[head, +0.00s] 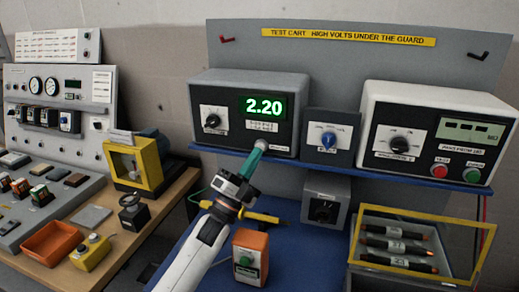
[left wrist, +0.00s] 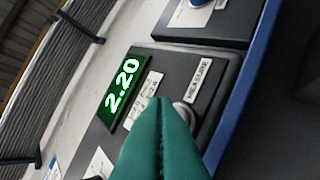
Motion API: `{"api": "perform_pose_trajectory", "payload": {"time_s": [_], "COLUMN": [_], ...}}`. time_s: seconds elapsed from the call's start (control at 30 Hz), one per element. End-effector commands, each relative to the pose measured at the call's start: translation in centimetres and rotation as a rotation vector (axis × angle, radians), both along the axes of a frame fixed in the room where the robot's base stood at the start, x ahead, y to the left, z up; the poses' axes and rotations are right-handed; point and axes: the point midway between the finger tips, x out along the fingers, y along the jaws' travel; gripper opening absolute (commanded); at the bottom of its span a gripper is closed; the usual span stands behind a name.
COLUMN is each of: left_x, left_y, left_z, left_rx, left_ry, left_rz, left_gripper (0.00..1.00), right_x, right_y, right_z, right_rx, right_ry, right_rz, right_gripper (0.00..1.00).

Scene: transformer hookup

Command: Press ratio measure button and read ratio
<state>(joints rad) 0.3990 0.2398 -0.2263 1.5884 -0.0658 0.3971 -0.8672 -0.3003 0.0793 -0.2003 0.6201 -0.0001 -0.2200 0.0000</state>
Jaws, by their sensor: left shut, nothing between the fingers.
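The ratio meter (head: 248,112) is a grey box with a black front on the blue shelf. Its green display (head: 263,106) reads 2.20, and the same reading shows in the left wrist view (left wrist: 123,87). A dial (head: 212,120) sits left of the display. My left gripper (head: 261,146) is shut and empty, with its green fingertips at the lower right of the meter's front. In the left wrist view the fingertips (left wrist: 163,104) lie over or against a round grey button (left wrist: 186,115) beside a "MEASURE" label (left wrist: 198,80). The fingers partly hide the button, and I cannot tell how far it is pressed. My right gripper is not seen.
A small box with a blue knob (head: 328,140) and a white-cased unit (head: 436,134) with red and green buttons stand right on the shelf. Below are an orange box (head: 250,256) and a yellow-framed clear guard (head: 427,222) over dark rods. A wooden bench (head: 150,213) stands left.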

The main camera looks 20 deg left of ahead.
Motion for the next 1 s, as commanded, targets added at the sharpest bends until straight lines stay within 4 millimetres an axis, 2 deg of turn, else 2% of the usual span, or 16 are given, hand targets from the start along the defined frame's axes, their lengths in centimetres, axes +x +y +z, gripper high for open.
{"api": "perform_pose_trajectory", "payload": {"time_s": [1.0], "left_x": [0.64], "left_y": [-0.01], "left_z": [0.03], "left_rx": [0.001], "left_ry": [0.001], "left_rz": [0.000], "left_gripper": [0.00], "right_x": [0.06], "right_y": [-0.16], "right_z": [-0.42], "right_rx": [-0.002], "right_ry": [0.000], "right_rz": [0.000], "right_gripper": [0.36]}}
